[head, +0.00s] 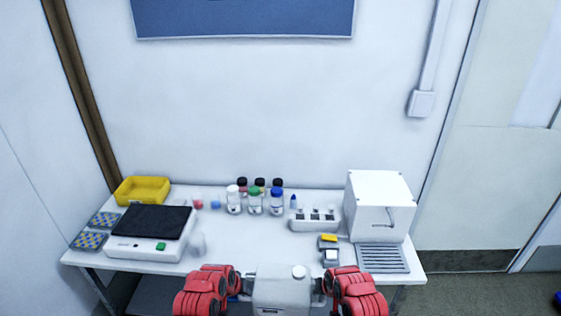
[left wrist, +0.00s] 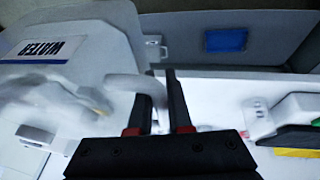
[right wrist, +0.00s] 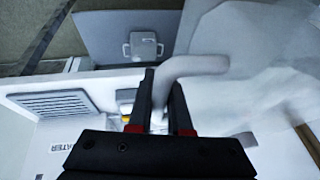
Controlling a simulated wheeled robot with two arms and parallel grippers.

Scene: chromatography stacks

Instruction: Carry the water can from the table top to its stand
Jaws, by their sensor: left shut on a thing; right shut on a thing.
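The water can (head: 283,290) is a pale grey-white container with a round white cap, at the bottom middle of the head view, in front of the table's front edge. Its side with a WATER label (left wrist: 62,47) shows in the left wrist view. My left gripper (head: 240,283) is shut on the can's left handle (left wrist: 135,88). My right gripper (head: 325,284) is shut on its right handle (right wrist: 190,68). The can looks upright between both grippers. Its underside is hidden. I cannot make out the stand for certain.
The white table top (head: 225,255) holds a dark-topped instrument (head: 150,224), a yellow tray (head: 142,190), several capped bottles (head: 255,203), a white box (head: 379,201) and a grey slatted tray (head: 383,258). Floor (head: 450,285) shows at the right.

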